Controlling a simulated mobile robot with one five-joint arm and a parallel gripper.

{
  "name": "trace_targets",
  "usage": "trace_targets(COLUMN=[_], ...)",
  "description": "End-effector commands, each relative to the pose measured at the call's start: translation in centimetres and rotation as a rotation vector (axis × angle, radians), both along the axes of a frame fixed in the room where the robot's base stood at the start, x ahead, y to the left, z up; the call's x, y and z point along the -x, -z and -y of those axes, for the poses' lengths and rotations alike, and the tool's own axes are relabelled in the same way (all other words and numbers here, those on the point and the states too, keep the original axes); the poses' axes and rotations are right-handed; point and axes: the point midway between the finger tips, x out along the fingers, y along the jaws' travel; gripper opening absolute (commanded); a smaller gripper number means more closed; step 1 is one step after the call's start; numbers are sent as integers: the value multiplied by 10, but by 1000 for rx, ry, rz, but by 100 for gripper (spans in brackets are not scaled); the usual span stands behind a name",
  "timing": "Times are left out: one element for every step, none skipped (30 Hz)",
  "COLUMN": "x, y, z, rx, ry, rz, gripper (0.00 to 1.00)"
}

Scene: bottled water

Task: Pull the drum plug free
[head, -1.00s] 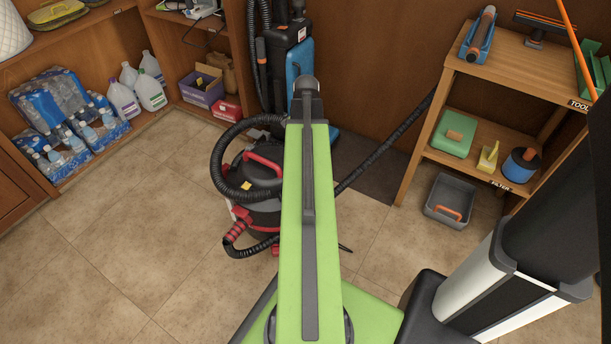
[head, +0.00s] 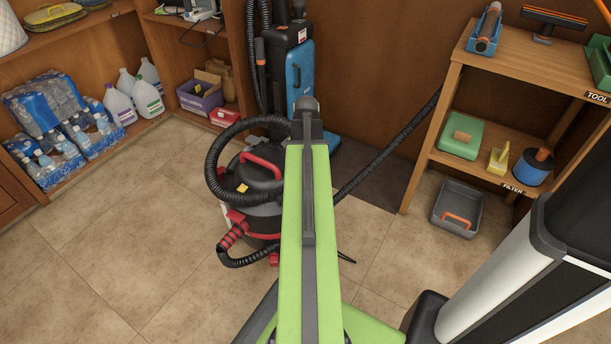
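A black and grey wet vacuum (head: 258,171) with a red handle (head: 262,163) stands on the floor left of my green arm. Its thick black hose loops over its left side. A red ribbed hose cuff (head: 232,235) shows low at its front left. My arm covers the right part of the drum. I cannot make out a drum plug on the part that shows. My gripper is not in view; only the green upper side of my arm shows.
A blue and black upright vacuum (head: 292,65) stands behind. A wooden tool shelf (head: 510,65) is at right, with a grey bin (head: 457,208) below it. Bottled water (head: 55,115) and jugs (head: 135,95) fill the left shelf. The tiled floor (head: 120,245) at front left is clear.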

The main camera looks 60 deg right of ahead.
Motion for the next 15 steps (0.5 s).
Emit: trace_targets(x=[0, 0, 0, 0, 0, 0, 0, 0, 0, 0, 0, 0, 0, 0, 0], y=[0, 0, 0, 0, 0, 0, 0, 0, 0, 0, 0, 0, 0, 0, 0], z=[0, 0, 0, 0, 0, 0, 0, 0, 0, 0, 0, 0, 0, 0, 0], rx=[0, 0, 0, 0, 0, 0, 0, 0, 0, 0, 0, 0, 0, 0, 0], ry=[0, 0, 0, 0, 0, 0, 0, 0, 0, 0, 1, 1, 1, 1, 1], rz=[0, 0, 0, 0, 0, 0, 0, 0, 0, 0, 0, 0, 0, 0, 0], gripper=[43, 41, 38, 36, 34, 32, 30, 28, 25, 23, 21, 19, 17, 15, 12])
